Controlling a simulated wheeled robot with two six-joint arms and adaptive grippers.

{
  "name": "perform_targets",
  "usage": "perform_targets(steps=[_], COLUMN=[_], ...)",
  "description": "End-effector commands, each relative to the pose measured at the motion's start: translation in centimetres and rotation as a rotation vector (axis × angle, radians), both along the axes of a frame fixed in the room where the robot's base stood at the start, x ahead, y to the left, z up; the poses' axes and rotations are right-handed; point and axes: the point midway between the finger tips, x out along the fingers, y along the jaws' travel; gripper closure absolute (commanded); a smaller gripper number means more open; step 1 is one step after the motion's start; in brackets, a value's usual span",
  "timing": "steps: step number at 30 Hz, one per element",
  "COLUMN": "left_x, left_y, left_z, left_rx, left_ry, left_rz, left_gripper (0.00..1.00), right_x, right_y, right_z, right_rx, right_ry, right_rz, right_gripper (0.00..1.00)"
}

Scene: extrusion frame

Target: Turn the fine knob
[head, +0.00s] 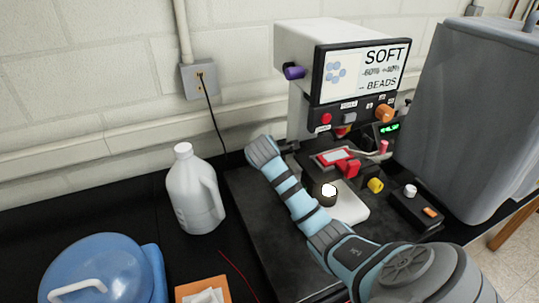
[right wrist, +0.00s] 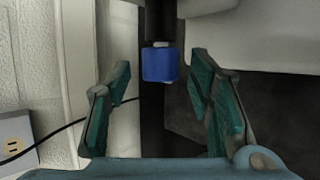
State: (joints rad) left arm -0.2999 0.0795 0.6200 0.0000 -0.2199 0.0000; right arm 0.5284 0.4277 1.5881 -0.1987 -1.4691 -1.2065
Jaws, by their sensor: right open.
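The machine (head: 362,72) with a "SOFT BEADS" display stands at the back. A purple knob (head: 292,72) sticks out at the display's left side, and an orange knob (head: 384,113) sits on the front panel. No visible label marks the fine knob. My right arm reaches in from the lower right, and its wrist bends beside the machine's left side. In the right wrist view, my right gripper (right wrist: 161,68) is open. A blue cylindrical knob (right wrist: 160,64) on a dark shaft shows between and beyond the fingers, with gaps both sides. I cannot tell whether it is the purple one. My left gripper is out of view.
A white jug (head: 193,190) and a blue-lidded container (head: 95,270) stand on the black bench at left. A yellow knob (head: 375,185) and a small black box (head: 416,212) lie right of my arm. A large grey box (head: 460,110) stands at right.

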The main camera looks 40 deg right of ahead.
Motion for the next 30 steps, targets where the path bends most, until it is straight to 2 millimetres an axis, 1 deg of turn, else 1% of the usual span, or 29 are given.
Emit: perform_targets(steps=[2,5,8,12,15,18,21,27,29,30], left_x=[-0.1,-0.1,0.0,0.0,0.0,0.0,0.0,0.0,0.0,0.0], left_y=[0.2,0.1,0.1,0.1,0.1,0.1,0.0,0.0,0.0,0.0], left_z=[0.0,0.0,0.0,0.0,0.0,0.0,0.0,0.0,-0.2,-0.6], left_rx=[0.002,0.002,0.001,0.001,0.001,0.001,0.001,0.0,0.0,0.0], left_ry=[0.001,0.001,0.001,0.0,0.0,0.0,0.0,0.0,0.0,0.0], left_rz=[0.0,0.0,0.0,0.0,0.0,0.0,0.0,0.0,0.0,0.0], left_gripper=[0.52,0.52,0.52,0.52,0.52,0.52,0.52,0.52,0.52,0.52], right_x=[-0.1,-0.6,-1.7,-3.6,-4.9,-5.6,-5.9,-5.9,-5.6,-4.9], right_y=[0.1,0.8,2.1,4.6,5.9,6.7,7.0,7.0,7.0,7.1], right_z=[0.1,0.8,2.4,5.0,6.4,7.3,7.6,7.6,7.8,8.3], right_rx=[0.0,0.0,-0.001,0.0,0.001,0.0,0.001,0.001,0.003,0.009], right_ry=[0.0,-0.002,-0.005,-0.006,-0.004,-0.002,0.001,0.001,-0.016,-0.056], right_rz=[0.0,0.001,0.002,0.002,0.002,0.002,0.0,0.0,0.003,0.01], right_gripper=[0.52,0.52,0.52,0.52,0.52,0.52,0.52,0.52,0.52,0.52])
